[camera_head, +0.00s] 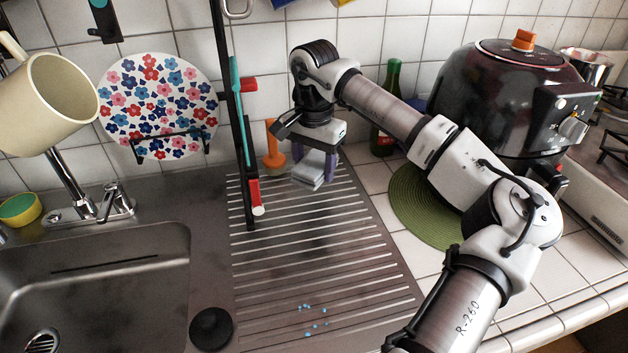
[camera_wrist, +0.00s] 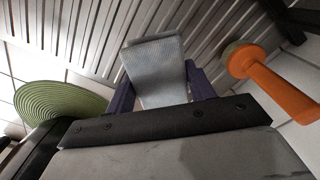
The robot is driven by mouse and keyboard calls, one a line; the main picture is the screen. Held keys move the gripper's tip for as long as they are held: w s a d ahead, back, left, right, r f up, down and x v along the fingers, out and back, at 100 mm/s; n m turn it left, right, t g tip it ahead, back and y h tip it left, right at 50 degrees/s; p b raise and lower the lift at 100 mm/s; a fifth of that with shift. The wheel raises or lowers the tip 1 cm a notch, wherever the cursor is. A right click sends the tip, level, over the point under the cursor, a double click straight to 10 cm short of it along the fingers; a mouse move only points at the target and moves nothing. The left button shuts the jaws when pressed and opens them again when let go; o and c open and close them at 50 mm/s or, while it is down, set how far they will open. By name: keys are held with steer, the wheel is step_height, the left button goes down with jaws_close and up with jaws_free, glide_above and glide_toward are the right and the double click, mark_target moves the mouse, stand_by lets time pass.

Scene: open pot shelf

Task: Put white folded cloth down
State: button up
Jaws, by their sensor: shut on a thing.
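The white folded cloth (camera_head: 308,170) is in my gripper (camera_head: 315,168), over the back part of the ribbed steel drainboard (camera_head: 310,260). In the wrist view the cloth (camera_wrist: 155,65) looks pale grey-white and sits between the two dark purple fingers of my gripper (camera_wrist: 160,90). The fingers are shut on it. The drainboard ribs (camera_wrist: 70,30) show behind the cloth in the wrist view. I cannot tell whether the cloth's lower edge touches the drainboard.
An orange-handled tool (camera_head: 274,150) stands close left of the cloth. A dark upright post (camera_head: 240,130) with hanging utensils is further left. A green round mat (camera_head: 430,210) and a green bottle (camera_head: 388,110) are at right. Blue bits (camera_head: 316,318) lie on the front drainboard.

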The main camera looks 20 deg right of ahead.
mark_target(314, 195)
step_height(314, 195, down, 5)
steer(key=shift+f+p, duration=0.15)
steer(key=shift+p, duration=0.25)
steer(key=shift+f+b, duration=0.45)
steer(key=shift+b, duration=0.05)
